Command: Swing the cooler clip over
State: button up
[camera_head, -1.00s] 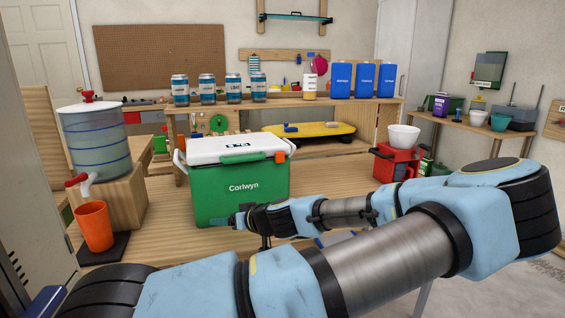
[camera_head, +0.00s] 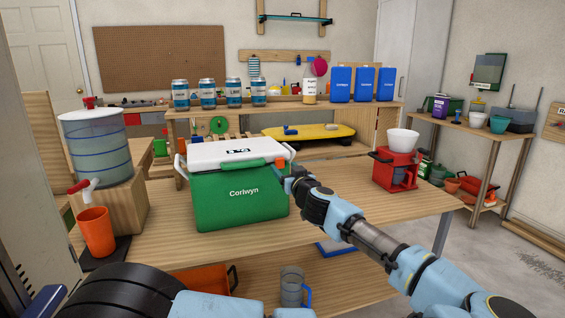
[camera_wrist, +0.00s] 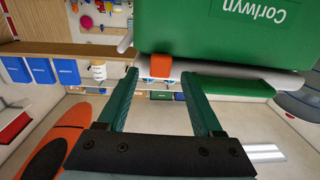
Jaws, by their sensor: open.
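The green cooler (camera_head: 240,200) with a white lid (camera_head: 233,151) stands on the wooden table. Its orange clip (camera_head: 281,166) is at the lid's front right corner. My gripper (camera_head: 292,172) is right beside that corner. In the wrist view, which is upside down, the orange clip (camera_wrist: 160,65) shows at the lid's edge under the green body (camera_wrist: 225,30). My gripper (camera_wrist: 163,82) is open there, its green fingers on either side of the clip's area. I cannot tell whether a finger touches the clip.
A drink dispenser (camera_head: 96,145) and orange cup (camera_head: 95,231) stand left of the cooler. A red machine with a white bowl (camera_head: 403,139) stands at the right. Cans (camera_head: 207,93) and blue boxes (camera_head: 341,84) line the back shelf. The table between cooler and red machine is mostly clear.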

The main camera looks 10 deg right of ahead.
aim_at(280, 163)
jog(key=shift+w+a, duration=0.15)
jog(key=shift+w, duration=0.55)
jog(key=shift+w+a, duration=0.1)
jog(key=shift+w, duration=0.6)
jog(key=shift+c, duration=0.2)
grip_shut()
